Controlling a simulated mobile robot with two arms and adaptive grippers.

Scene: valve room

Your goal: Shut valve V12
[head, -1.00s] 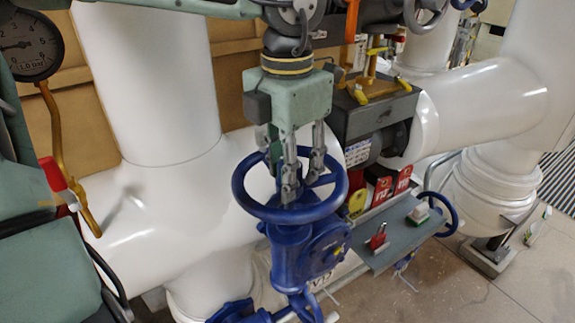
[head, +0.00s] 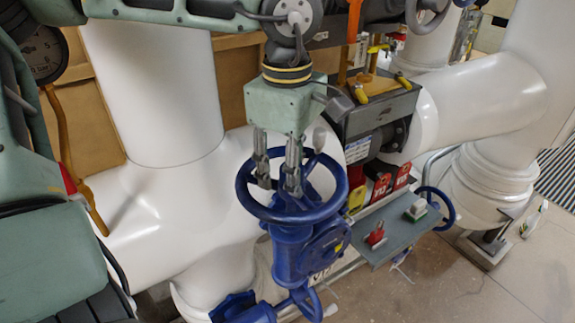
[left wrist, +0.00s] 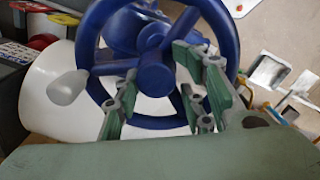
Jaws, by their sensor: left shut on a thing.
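The blue handwheel (head: 292,214) tops a blue valve (head: 300,255) in the middle of the head view. A pale tag (head: 321,276) ending in "12" hangs partly hidden behind the valve body. My left gripper (head: 279,178) points down into the wheel from above, its fingers inside the rim and shut on the wheel. In the left wrist view, the fingers (left wrist: 158,100) straddle the wheel near its hub (left wrist: 152,78). My right gripper is out of view.
Thick white pipes (head: 150,90) stand behind and left of the valve. A grey shelf (head: 395,236) with a red padlock (head: 375,234) sits close on the right, near another blue handwheel (head: 440,208). A pressure gauge (head: 42,55) is partly covered by my arm.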

